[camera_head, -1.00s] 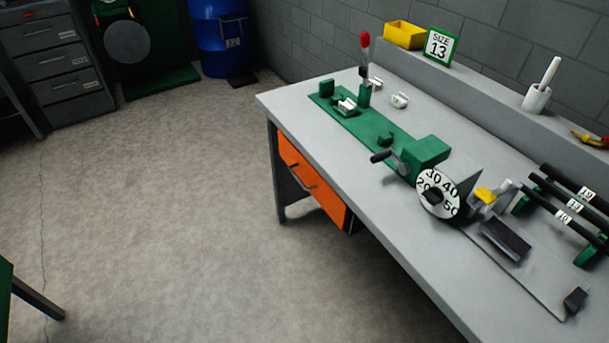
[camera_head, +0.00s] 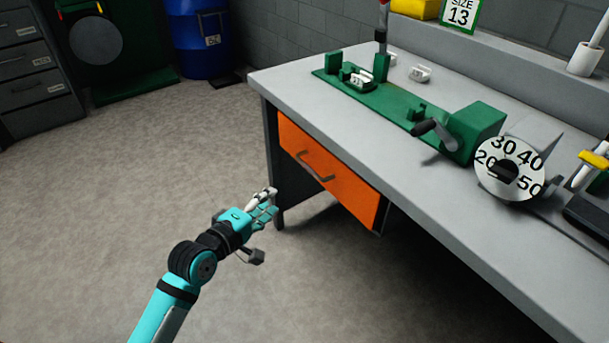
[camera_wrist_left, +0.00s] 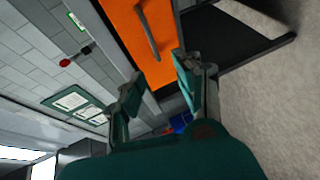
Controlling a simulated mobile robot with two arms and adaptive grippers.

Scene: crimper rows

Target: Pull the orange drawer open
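The orange drawer (camera_head: 345,188) is set under the grey bench top. Its front looks flush with the bench, and a dark bar handle (camera_head: 315,168) runs across it. My left gripper (camera_head: 268,203) is in front of the drawer, to the left of the handle and apart from it in the head view. In the left wrist view the drawer front (camera_wrist_left: 121,22) and its handle (camera_wrist_left: 150,35) lie beyond the two fingers of the gripper (camera_wrist_left: 155,80). The fingers are spread, with nothing between them. My right gripper is in neither view.
The bench (camera_head: 440,245) carries a green tool base (camera_head: 400,108) and a white numbered dial (camera_head: 510,170). A blue barrel (camera_head: 200,40) and grey cabinet (camera_head: 38,75) stand at the back left. The floor before the drawer is clear.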

